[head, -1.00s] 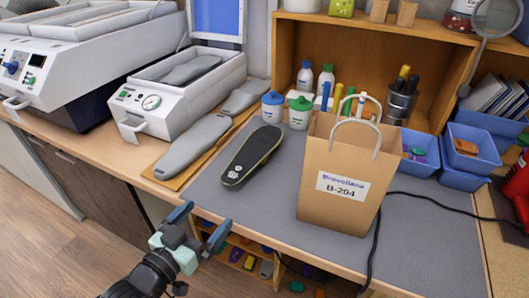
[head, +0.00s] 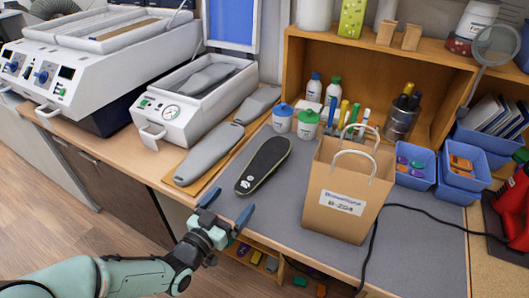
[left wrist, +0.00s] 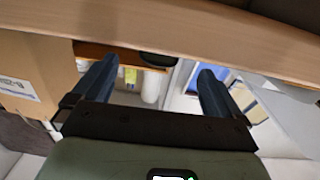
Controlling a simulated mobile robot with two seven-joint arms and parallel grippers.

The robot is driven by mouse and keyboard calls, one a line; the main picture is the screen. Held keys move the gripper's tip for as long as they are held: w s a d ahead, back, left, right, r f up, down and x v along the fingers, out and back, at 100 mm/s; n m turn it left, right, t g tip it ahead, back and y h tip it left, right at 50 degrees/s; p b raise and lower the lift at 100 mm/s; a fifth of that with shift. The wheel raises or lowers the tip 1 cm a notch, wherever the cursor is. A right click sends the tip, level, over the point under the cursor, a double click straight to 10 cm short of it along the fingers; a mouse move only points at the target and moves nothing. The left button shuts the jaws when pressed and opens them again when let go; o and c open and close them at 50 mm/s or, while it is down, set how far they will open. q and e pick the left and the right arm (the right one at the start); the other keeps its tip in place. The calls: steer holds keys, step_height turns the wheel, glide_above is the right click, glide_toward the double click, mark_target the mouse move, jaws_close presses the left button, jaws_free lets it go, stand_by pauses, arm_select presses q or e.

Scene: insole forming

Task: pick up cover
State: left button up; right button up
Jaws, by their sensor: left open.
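A black sole-shaped piece with a white mark at its near end, which looks like the cover (head: 264,165), lies flat on the grey mat (head: 222,200). Its dark end also shows just past the table edge in the left wrist view (left wrist: 158,59). My left gripper (head: 230,203) is open, with its two blue fingers apart and nothing between them. It is at the front edge of the table, short of the cover and apart from it. In the left wrist view, the open fingers (left wrist: 156,70) point towards the table. My right gripper is not in view.
A paper bag (head: 342,213) stands right of the cover. Grey sole forms (head: 208,153) lie on a board to its left. Blue-lidded (head: 283,120) and green-lidded (head: 307,125) jars stand behind. A white press (head: 185,110) stands back left. A black cable crosses the mat at right.

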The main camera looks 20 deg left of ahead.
mark_target(249, 179)
arm_select(q)
steer(key=shift+w+d, duration=0.15)
steer(key=shift+w, duration=0.95)
steer(key=shift+w+d+r, duration=0.1)
steer(key=shift+w+d, duration=0.05)
steer(key=shift+w, duration=1.25)
steer(key=shift+w+d+r, duration=0.1)
steer(key=shift+w+d, duration=0.05)
steer(key=shift+w, duration=1.2)
steer(key=shift+c, duration=0.4)
steer(key=c, duration=1.1)
